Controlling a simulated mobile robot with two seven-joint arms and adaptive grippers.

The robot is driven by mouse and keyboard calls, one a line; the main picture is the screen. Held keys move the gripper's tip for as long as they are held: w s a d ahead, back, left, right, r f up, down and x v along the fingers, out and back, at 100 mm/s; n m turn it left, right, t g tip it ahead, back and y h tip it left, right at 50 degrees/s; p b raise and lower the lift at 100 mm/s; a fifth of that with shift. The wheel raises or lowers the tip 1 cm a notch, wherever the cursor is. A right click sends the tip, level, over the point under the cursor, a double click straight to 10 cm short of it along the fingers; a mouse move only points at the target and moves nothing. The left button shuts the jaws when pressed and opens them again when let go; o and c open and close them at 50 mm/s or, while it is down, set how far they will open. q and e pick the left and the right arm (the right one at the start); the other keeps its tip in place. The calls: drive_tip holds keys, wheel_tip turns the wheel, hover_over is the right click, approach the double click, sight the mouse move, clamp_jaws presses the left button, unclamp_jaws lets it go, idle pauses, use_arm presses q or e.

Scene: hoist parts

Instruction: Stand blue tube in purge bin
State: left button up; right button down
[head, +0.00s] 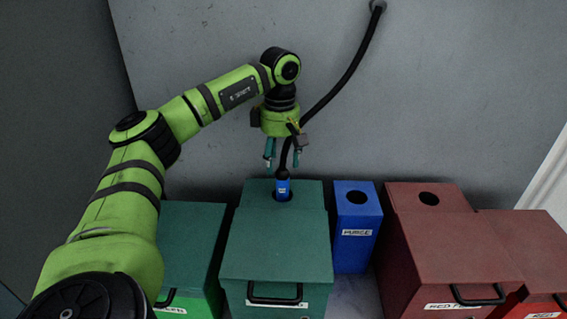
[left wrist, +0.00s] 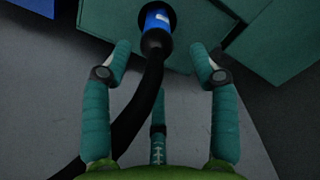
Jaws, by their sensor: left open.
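The blue tube (head: 283,188) stands in the round hole of the large green bin's lid (head: 262,243), with a black hose running up from its top to the wall. In the left wrist view the blue tube (left wrist: 157,22) shows at the top centre, its lower end hidden in the hole. My left gripper (head: 282,163) is open just above the tube; in the left wrist view its fingers (left wrist: 163,58) are spread to either side of the hose, apart from it. The purge bin (head: 353,252) is the narrow blue box to the right, with a round hole in its top. My right gripper is not in view.
A lower green bin (head: 190,245) is at the left. A dark red bin (head: 440,245) with a hole and another red bin (head: 535,250) stand at the right. The hose (head: 350,68) hangs from a wall fitting and crosses beside my gripper.

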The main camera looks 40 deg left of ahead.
sight(282, 185)
use_arm(q)
drive_tip(key=shift+d+f, duration=0.15)
drive_tip(key=shift+f, duration=0.65)
drive_tip(key=shift+s+d+f, duration=0.1)
drive_tip(key=shift+d+f, duration=0.1)
drive_tip(key=shift+f, duration=0.25)
wheel_tip(282, 185, down, 5)
drive_tip(key=shift+r, duration=0.15)
drive_tip(key=shift+f, duration=0.6)
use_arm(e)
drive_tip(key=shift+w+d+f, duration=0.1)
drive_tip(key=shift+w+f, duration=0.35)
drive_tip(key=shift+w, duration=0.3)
use_arm(q)
clamp_jaws()
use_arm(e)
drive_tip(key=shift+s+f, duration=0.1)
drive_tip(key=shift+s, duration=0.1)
use_arm(q)
drive_tip(key=shift+r, duration=0.1)
